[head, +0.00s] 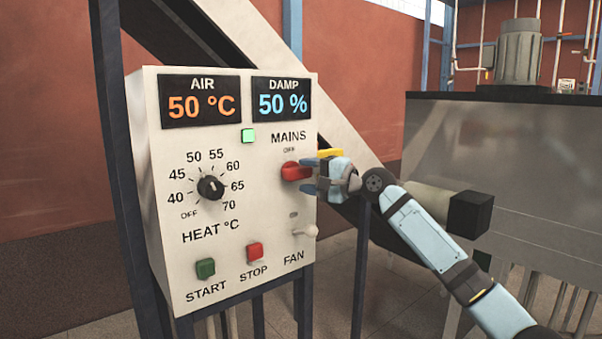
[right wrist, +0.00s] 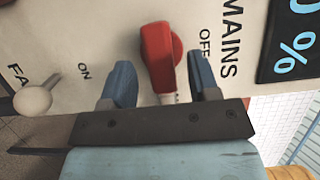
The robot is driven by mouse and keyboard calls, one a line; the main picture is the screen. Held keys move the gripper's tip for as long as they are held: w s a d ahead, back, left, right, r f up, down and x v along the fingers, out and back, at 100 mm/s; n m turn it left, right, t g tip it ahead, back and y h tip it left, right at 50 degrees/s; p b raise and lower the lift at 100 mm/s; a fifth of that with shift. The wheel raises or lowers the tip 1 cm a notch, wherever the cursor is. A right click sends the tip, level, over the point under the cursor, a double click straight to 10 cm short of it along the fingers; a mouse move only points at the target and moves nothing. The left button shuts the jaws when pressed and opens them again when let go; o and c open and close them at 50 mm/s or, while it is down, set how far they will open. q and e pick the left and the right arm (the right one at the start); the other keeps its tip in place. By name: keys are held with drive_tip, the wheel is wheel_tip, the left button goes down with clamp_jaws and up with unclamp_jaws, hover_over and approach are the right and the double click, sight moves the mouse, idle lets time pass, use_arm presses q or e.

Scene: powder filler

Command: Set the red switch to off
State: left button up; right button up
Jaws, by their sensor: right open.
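The red switch (head: 293,171) sits on the right of the control panel, under the MAINS and OFF labels. It also shows in the right wrist view (right wrist: 157,55), with OFF to its right and ON to its left. My right gripper (head: 313,176) is just right of the switch in the head view. In the right wrist view its two blue fingers (right wrist: 160,82) are spread, one on each side of the switch, with visible gaps. I cannot tell exactly which label the switch points to. My left gripper is not in view.
The control panel (head: 217,263) carries a heat dial (head: 210,187), a green START button (head: 205,268), a red STOP button (head: 254,251) and a white FAN lever (head: 307,231) below the switch. A green lamp (head: 248,135) is lit. A grey metal tank (head: 520,160) stands at right.

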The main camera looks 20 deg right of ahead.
drive_tip(key=shift+x, duration=1.15)
drive_tip(key=c, duration=0.9)
